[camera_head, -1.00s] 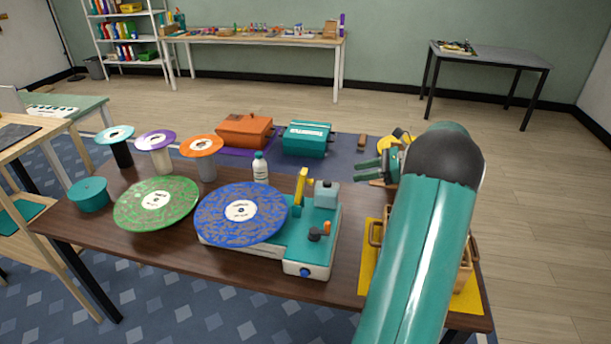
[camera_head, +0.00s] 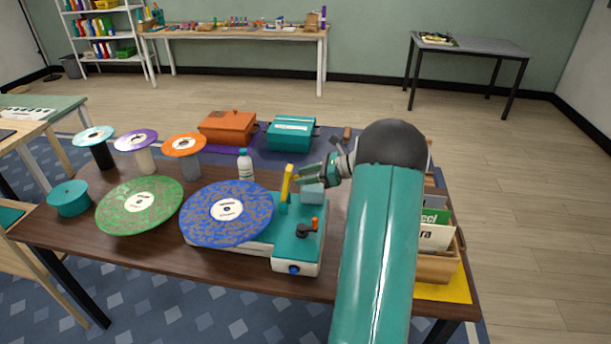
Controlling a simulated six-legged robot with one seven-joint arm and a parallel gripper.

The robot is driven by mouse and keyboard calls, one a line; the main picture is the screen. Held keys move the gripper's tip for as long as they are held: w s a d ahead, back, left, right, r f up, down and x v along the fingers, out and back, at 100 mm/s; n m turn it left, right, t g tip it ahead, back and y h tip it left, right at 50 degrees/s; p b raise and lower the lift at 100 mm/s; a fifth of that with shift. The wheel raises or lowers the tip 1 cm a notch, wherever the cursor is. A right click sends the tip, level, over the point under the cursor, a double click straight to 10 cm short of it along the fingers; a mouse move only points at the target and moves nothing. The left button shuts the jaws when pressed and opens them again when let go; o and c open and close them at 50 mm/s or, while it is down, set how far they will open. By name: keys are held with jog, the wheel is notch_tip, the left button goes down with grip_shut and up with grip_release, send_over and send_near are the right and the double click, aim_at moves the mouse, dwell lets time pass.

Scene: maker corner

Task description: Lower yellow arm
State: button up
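The yellow arm (camera_head: 286,183) stands raised, slightly tilted, on the teal turntable (camera_head: 290,250), just right of the blue record (camera_head: 227,213) lying on it. My gripper (camera_head: 303,177) reaches in from the right, its fingertips close to the right side of the yellow arm. The fingers look apart, with nothing seen between them. Whether they touch the arm cannot be told. A grey-blue block (camera_head: 313,196) on the turntable sits just below the gripper. An orange-tipped lever (camera_head: 314,225) and a blue knob (camera_head: 294,269) are at the turntable's front right.
A green record (camera_head: 140,205) and a teal round container (camera_head: 69,198) are on the left of the table. Several disc-topped stands and a white bottle (camera_head: 245,165) are behind. A wooden crate of sleeves (camera_head: 437,268) sits at right, partly hidden by my arm.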

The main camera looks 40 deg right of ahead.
jog(key=shift+w+a, duration=0.1)
grip_shut()
jog(key=shift+w, duration=0.15)
